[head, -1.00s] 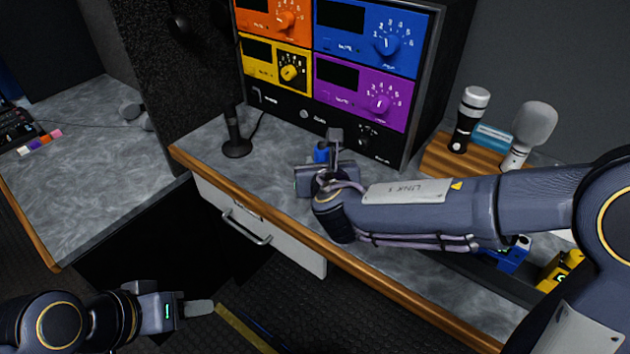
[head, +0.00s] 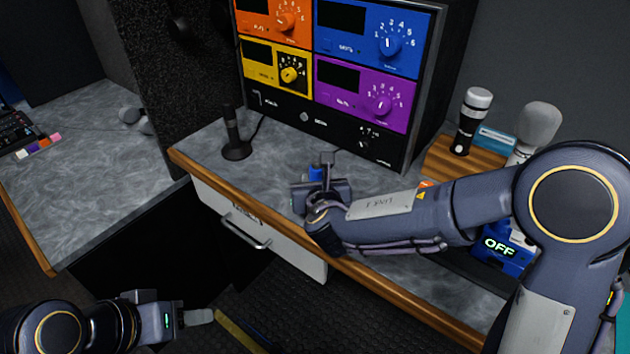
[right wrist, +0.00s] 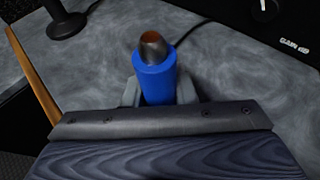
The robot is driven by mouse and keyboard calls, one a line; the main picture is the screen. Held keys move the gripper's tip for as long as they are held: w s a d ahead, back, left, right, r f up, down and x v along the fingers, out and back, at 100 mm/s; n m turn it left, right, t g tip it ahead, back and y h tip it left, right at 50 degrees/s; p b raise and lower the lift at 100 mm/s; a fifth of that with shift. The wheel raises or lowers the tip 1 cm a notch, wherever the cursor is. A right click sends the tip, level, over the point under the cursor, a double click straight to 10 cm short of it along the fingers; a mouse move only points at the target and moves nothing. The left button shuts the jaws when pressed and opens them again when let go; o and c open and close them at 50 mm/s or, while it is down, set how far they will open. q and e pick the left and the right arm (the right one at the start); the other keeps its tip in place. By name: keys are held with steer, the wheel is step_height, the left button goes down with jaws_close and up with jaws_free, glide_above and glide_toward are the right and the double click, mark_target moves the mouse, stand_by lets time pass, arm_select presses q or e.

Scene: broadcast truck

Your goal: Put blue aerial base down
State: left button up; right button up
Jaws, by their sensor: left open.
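The blue aerial base (head: 316,174) is a blue cylinder with a dark metallic, copper-coloured tip. It shows larger and upright in the right wrist view (right wrist: 157,82). My right gripper (head: 325,180) has one finger on each side of it, low over the grey counter (head: 275,165) in front of the equipment rack. The fingers (right wrist: 158,92) appear to press on its sides. Its lower end is hidden by the gripper, so I cannot tell whether it touches the counter. My left gripper (head: 203,316) is open and empty, low at the bottom left, away from the counter.
A black stand (head: 236,140) with a cable stands left of my right gripper. The rack (head: 365,60) with coloured panels rises behind. A wooden holder (head: 447,160) carries microphones at the right. A blue box (head: 497,258) reading OFF is partly behind my arm.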

steer(key=o, duration=0.4)
steer(key=shift+o, duration=0.2)
steer(key=shift+r+p, duration=0.2)
steer(key=shift+p, duration=0.1)
steer(key=v, duration=1.2)
steer(key=shift+p, duration=0.3)
